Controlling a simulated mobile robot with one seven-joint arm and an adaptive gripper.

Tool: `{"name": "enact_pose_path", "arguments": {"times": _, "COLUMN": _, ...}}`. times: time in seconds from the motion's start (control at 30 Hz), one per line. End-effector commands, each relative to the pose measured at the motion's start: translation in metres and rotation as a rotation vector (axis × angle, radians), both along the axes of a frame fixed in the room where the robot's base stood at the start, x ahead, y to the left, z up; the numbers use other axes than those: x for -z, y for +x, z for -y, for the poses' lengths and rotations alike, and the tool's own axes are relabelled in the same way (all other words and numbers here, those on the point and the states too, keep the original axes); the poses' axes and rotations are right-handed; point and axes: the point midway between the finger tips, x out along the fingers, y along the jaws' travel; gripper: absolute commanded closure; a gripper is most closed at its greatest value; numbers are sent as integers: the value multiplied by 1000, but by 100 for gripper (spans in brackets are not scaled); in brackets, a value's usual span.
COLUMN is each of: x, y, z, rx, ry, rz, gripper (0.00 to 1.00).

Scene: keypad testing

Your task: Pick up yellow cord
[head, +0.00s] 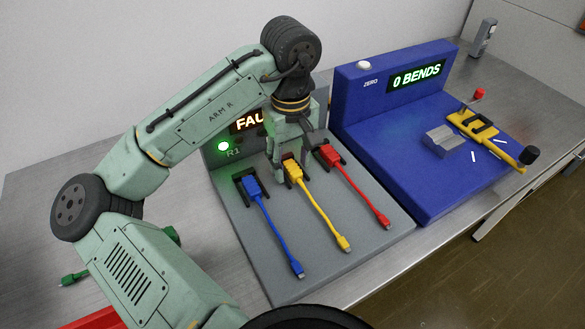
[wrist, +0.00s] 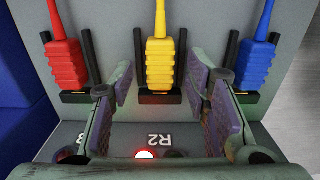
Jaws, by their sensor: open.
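The yellow cord (head: 318,206) lies in the middle of three cords on the grey test panel (head: 235,212), its thick ribbed connector seated in a black holder. In the wrist view the yellow connector (wrist: 159,62) shows between and beyond my fingers. My gripper (wrist: 165,95) is open, with one finger on each side of the connector's line, and empty. In the head view my gripper (head: 290,150) is above the holder end of the yellow cord and hides part of the panel. I cannot tell whether the fingers touch the connector.
A blue cord (head: 272,231) lies left and a red cord (head: 357,188) right, each close beside the yellow one in its own holder. A blue bend-counter box (head: 400,135) with a yellow tool (head: 480,127) stands to the right. Label R2 (wrist: 161,139) is under a red light.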

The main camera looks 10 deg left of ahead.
Motion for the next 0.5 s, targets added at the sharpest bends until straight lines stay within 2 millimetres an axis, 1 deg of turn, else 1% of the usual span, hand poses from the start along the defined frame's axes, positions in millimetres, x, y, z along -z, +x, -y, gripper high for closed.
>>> {"name": "enact_pose_path", "arguments": {"times": 0.1, "x": 0, "y": 0, "z": 0, "rx": 0, "ry": 0, "rz": 0, "gripper": 58}}
{"name": "enact_pose_path", "arguments": {"times": 0.5, "x": 0, "y": 0, "z": 0, "rx": 0, "ry": 0, "rz": 0, "gripper": 85}}
